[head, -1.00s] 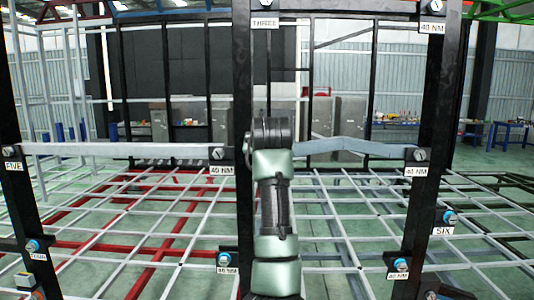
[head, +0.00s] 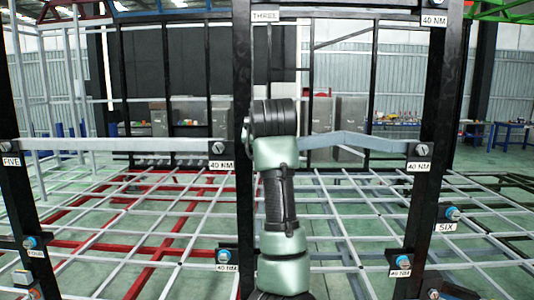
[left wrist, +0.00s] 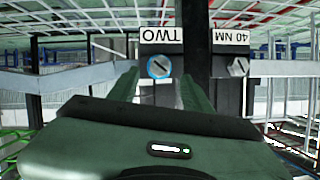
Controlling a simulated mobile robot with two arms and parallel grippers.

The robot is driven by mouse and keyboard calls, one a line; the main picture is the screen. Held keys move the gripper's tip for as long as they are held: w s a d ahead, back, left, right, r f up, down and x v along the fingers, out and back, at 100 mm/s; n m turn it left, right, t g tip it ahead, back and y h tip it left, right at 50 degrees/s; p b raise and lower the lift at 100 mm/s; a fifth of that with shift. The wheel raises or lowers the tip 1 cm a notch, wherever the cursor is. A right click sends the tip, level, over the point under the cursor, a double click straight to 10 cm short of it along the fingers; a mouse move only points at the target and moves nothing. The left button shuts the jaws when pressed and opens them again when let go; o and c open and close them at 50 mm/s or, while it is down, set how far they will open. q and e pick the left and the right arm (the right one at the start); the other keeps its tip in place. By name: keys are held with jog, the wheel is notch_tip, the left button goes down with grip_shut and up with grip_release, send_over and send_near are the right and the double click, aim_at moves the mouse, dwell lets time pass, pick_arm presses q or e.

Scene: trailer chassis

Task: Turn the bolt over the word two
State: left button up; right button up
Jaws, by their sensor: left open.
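The TWO label (left wrist: 162,35) appears upside down in the left wrist view, on a grey plate. A blue-ringed slotted bolt (left wrist: 159,67) shows just below it in the picture. My left gripper (left wrist: 158,86) is open and empty, its green fingers reaching up on either side of the bolt in the picture. I cannot tell how far the fingertips are from the bolt. The label and bolt do not show in the head view. My own arm stands upright at the middle there, and no gripper fingers are visible. My right gripper is not in view.
A grey bolt (left wrist: 238,67) with a 40 NM label sits beside the TWO bolt. Black frame posts carry other bolts, by labels such as THREE (head: 265,16), FIVE (head: 10,161) and SIX (head: 446,227).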

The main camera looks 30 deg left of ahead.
pick_arm(q)
jog(key=v, duration=0.3)
jog(key=shift+s+d+r+b, duration=0.1)
jog(key=shift+b, duration=0.25)
